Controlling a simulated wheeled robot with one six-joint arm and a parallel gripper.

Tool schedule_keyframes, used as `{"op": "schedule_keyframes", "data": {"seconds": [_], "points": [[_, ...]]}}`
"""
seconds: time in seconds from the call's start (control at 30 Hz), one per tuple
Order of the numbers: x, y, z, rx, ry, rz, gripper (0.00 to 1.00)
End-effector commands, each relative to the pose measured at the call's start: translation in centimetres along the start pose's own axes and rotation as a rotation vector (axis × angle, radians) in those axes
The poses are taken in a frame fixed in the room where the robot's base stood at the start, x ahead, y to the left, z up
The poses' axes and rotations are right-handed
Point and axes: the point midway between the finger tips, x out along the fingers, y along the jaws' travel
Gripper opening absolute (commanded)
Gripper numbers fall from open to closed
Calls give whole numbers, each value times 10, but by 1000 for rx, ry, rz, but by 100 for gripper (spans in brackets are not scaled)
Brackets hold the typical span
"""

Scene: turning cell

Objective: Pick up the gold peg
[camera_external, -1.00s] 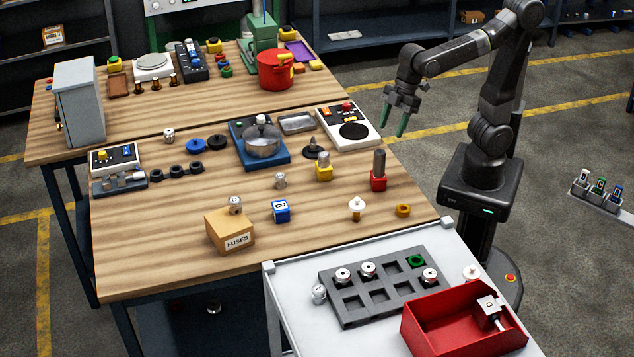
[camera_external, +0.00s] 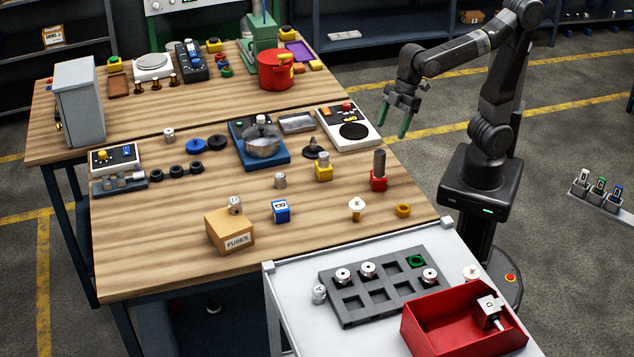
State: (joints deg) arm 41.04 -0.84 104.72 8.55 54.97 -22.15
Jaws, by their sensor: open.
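My gripper (camera_external: 396,121) has green fingers and is open and empty. It hangs pointing down, high and to the right of the white control box, clear of the tabletop objects. A small peg-like piece (camera_external: 356,209) with a white disc top and a gold-toned lower part stands upright on the wooden bench near its right front edge. A gold ring-shaped piece (camera_external: 403,210) lies to its right. Several brass-coloured pegs (camera_external: 156,85) with dark tops stand at the back left. I cannot tell for sure which of these is the gold peg.
A red block with a dark post (camera_external: 379,172) and a yellow block (camera_external: 324,170) stand near the small pieces. A fuses box (camera_external: 230,233) and a blue cube (camera_external: 281,211) are to the left. A grey rack (camera_external: 333,307) and red bin (camera_external: 425,340) are in front.

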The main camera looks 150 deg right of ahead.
Motion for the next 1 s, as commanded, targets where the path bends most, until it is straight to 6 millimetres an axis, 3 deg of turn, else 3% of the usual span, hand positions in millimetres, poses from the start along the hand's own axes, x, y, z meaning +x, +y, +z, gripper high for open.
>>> {"op": "schedule_keyframes", "data": {"seconds": [0.23, 0.33, 0.7, 0.83, 1.0], "points": [[1, 0, -2, -3, 0, -1, 66], [10, -3, -14, -23, -3, -11, 66], [86, -37, -109, -195, -3, -82, 66], [100, -45, -124, -225, -2, -93, 66], [121, -49, -127, -232, -4, -97, 66]]}}
